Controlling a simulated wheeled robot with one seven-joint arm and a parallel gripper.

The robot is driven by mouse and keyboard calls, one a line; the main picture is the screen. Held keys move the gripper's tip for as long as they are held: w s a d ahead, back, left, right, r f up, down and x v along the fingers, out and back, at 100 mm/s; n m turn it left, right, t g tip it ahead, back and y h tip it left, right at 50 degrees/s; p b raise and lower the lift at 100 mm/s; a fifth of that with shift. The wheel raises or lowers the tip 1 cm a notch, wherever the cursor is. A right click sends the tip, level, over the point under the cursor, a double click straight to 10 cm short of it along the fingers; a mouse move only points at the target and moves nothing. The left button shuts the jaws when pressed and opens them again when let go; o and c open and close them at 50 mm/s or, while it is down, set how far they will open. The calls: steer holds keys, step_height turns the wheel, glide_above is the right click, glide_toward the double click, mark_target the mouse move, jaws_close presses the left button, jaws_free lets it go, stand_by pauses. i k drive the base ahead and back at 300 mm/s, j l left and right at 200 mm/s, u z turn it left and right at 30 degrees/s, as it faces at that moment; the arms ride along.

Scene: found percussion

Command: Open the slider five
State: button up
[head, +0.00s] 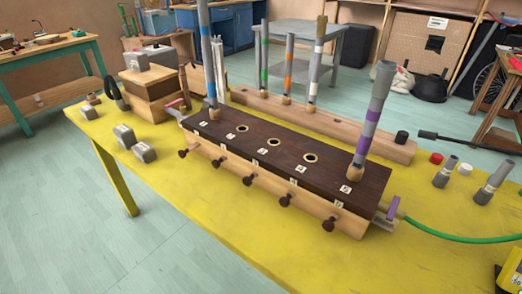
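A long wind-chest box (270,155) with a dark wooden top and pale front stands on the yellow table. Several dark round slider knobs on short stems stick out along its front, each by a small white number tag. The knob at the right end (328,225) is nearest to me; the tag above it (337,204) is too small to read surely, so I cannot confirm which is slider five. The knob at the left end (183,153) sticks out too. A grey pipe with purple bands (372,118) stands upright, slightly tilted, at the box's right end. My gripper is not in view.
Behind is a pale wooden rack (370,138) with several pipes. A green hose (450,237) runs off right. The yellow table front (230,240) is clear.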

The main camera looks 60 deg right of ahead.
mark_target(328, 225)
steer(key=k+l+z, duration=0.1)
steer(key=z, duration=0.3)
steer(key=k+l+z, duration=0.2)
steer(key=z, duration=0.25)
